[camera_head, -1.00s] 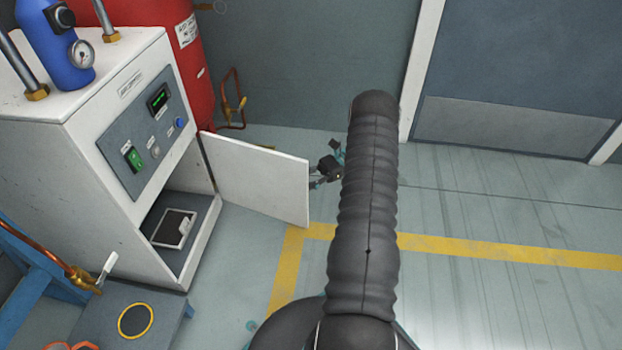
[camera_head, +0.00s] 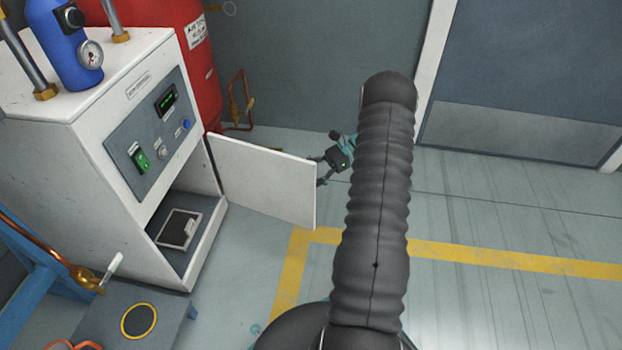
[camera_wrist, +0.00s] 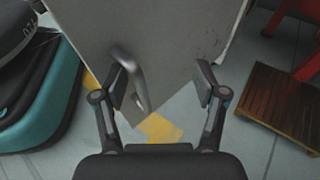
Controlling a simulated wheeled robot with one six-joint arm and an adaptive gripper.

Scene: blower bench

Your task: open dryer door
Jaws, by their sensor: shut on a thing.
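The dryer door (camera_head: 265,180) is a white panel on the white dryer cabinet (camera_head: 60,160). It stands wide open, swung out to the right of the cabinet's lower compartment. My gripper (camera_head: 327,168) is at the door's free edge, partly behind it and partly covered by my arm. In the wrist view the door (camera_wrist: 185,35) reaches between my two fingers (camera_wrist: 161,82). A curved metal handle (camera_wrist: 132,80) on it lies beside the left finger.
A red tank (camera_head: 160,50) stands behind the cabinet, with copper pipe (camera_head: 238,100) beside it. A blue bench frame (camera_head: 35,270) is at the lower left. A wooden pallet-like board (camera_wrist: 285,105) shows at right in the wrist view. The floor (camera_head: 510,210) at right is clear.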

